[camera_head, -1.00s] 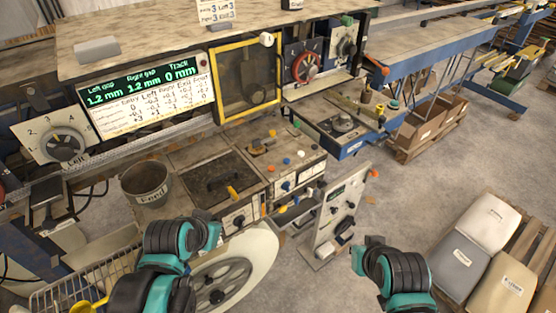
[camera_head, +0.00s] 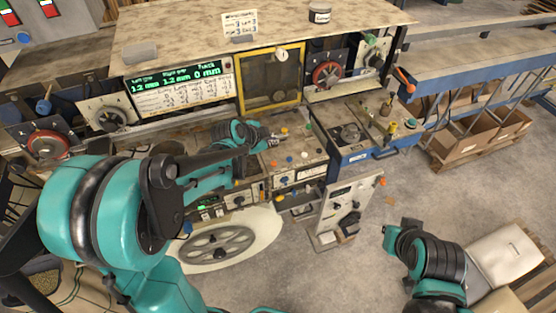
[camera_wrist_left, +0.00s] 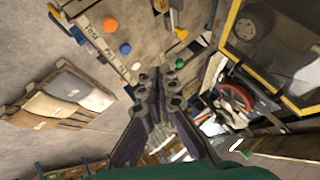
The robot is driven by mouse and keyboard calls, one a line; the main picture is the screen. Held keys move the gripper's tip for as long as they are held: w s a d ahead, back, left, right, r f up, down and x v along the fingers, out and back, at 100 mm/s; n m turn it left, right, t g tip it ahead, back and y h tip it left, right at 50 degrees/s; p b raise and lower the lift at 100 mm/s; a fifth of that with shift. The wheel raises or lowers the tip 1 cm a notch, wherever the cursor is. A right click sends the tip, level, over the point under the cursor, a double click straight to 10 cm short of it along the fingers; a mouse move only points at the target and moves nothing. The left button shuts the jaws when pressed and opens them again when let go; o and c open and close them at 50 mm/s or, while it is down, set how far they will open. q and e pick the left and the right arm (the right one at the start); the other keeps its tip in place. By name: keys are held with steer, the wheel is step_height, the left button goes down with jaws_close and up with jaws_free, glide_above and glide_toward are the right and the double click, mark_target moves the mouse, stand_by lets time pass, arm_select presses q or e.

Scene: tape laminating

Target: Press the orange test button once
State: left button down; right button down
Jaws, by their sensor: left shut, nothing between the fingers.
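Lettering that seems to read "Test" runs along the panel edge near the blue and orange buttons. My left gripper (camera_wrist_left: 158,78) is shut and empty, its fingertips over the panel area and apart from the orange button in the picture. In the head view my left gripper (camera_head: 280,133) reaches over the back of the button panel (camera_head: 312,172). My right arm shows at lower right, but its gripper cannot be made out.
A green button (camera_wrist_left: 179,64) and a yellow knob (camera_wrist_left: 181,34) are close to the left fingers. The yellow-framed window (camera_head: 270,80) and the lit display (camera_head: 180,88) stand behind the panel. A blue-fronted unit (camera_head: 360,155) is to its right.

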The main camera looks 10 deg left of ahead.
mark_target(273, 164)
arm_select(q)
steer(key=shift+f, duration=0.15)
step_height(273, 164, down, 9)
steer(key=b, duration=0.7)
steer(key=shift+r, duration=0.2)
stand_by(1.1)
steer(key=shift+f+b, duration=0.4)
steer(key=shift+b, duration=0.05)
steer(key=shift+f+b, duration=0.55)
stand_by(0.6)
steer(key=shift+r, duration=0.1)
steer(key=shift+r+p, duration=0.75)
steer(key=shift+r, duration=0.15)
